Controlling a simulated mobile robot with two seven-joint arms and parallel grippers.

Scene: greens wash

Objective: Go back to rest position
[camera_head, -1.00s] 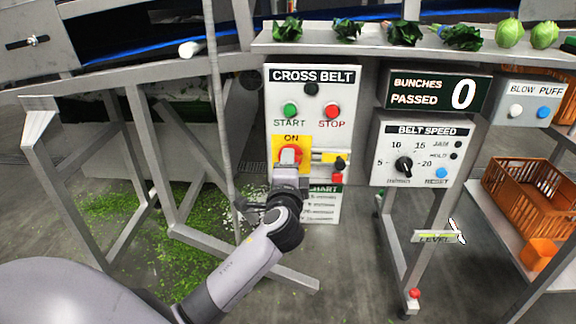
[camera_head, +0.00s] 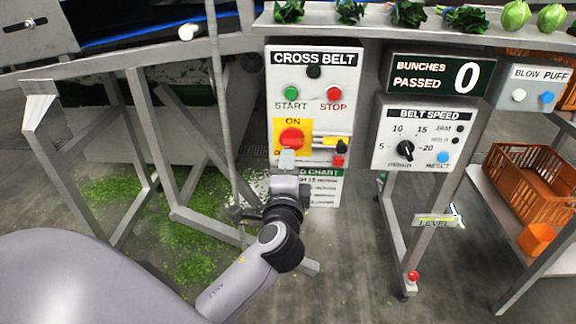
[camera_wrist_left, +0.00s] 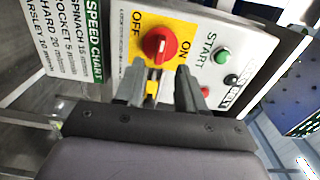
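The CROSS BELT panel (camera_head: 313,100) stands upright at the middle of the head view. Its red rotary knob (camera_head: 291,138) sits on a yellow plate marked ON and OFF. In the left wrist view, the knob (camera_wrist_left: 159,44) is just beyond the fingers, which are apart from it. My left gripper (camera_head: 287,160) is in front of the panel, just below the knob in the head view. In the left wrist view its two fingers (camera_wrist_left: 157,92) are spread with nothing held between them. My right gripper is not in view.
A green START button (camera_head: 291,93) and a red STOP button (camera_head: 334,94) are above the knob. A yellow-and-black part (camera_head: 335,145) is to its right. The BELT SPEED box (camera_head: 424,138) and an orange crate (camera_head: 530,180) are further right. Metal frame legs (camera_head: 140,140) stand at left.

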